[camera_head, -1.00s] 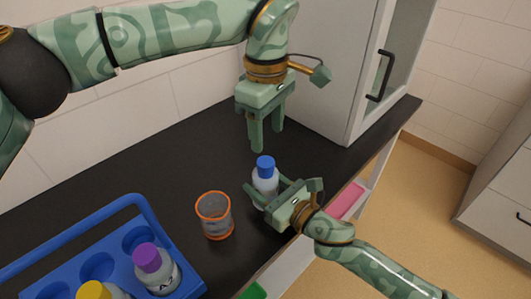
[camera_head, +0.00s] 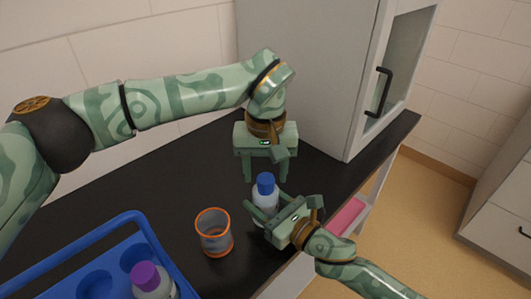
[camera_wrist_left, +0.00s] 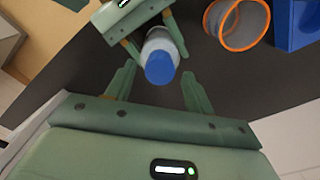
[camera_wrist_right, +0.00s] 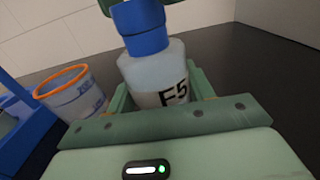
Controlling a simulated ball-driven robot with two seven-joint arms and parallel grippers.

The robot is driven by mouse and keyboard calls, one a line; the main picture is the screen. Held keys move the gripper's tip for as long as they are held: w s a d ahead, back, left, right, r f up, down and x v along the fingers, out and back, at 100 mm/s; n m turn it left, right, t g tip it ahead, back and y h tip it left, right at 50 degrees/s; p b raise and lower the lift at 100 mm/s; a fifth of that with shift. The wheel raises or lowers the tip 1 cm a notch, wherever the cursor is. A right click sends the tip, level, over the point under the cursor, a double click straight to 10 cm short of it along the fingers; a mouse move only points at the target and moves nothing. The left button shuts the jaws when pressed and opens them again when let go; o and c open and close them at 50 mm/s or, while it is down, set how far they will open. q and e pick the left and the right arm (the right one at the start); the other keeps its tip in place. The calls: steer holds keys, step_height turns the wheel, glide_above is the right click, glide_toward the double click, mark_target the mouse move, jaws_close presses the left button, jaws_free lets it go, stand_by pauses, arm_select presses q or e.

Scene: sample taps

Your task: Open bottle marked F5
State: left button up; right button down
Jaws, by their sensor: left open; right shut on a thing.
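The bottle marked F5 (camera_wrist_right: 155,75) has a clear grey body and a blue cap (camera_head: 265,183); its label reads F5 in the right wrist view. It stands upright at the counter's front edge side. My right gripper (camera_head: 262,215) is shut on the bottle's body from the right. My left gripper (camera_head: 264,178) is open, pointing down just behind and above the blue cap. In the left wrist view the cap (camera_wrist_left: 160,67) lies ahead, between the lines of the open fingers (camera_wrist_left: 160,88), and they do not appear to touch it.
An orange-rimmed clear beaker (camera_head: 213,232) stands left of the bottle. A blue rack (camera_head: 137,216) with a purple-capped bottle (camera_head: 150,281) is at the lower left. A tall grey cabinet (camera_head: 300,80) stands behind. The dark counter (camera_head: 180,190) between is clear.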

arm_select(q)
steer(key=shift+f, duration=0.55)
steer(key=c, duration=1)
